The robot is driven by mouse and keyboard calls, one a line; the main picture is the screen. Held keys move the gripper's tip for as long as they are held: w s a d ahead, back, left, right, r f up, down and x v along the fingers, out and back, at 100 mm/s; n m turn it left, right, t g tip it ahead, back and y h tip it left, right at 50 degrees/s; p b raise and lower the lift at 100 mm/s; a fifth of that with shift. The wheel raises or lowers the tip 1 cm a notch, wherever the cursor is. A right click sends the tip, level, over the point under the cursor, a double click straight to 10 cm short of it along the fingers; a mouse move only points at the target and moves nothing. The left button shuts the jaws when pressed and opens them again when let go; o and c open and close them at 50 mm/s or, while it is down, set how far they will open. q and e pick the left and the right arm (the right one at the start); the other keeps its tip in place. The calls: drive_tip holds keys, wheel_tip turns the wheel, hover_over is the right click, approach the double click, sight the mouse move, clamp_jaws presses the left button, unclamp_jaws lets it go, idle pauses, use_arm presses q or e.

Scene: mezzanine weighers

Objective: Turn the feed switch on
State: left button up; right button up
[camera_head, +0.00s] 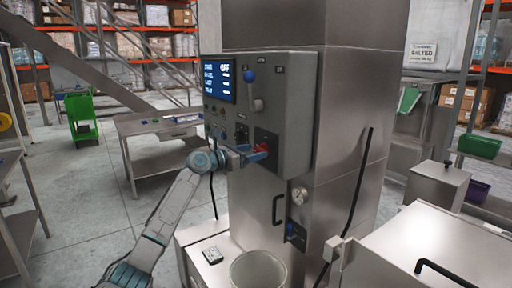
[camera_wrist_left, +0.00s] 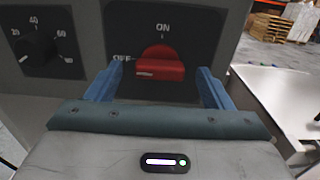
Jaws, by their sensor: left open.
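The feed switch is a red rotary knob (camera_wrist_left: 160,65) on a dark plate marked ON at the top and OFF at the left. Its pale mark lies toward the OFF side. In the head view the red knob (camera_head: 262,148) shows low on the grey control box (camera_head: 296,120), partly hidden by my gripper. My left gripper (camera_head: 252,155) is at the box front. In the wrist view its two blue fingers (camera_wrist_left: 160,80) are spread, one on each side of the knob, with visible space between. I cannot tell whether they touch the plate. My right gripper is out of view.
A display (camera_head: 219,80) on the box reads OFF in its top line. A blue-knobbed lever (camera_head: 249,76) sits above the switch, and a black dial (camera_wrist_left: 40,50) is left of it. A bin (camera_head: 258,270) stands below. A steel table (camera_head: 150,124) is behind left.

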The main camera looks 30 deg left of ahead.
use_arm(q)
drive_tip(key=shift+x, duration=1)
drive_tip(key=shift+s, duration=0.1)
drive_tip(key=c, duration=1)
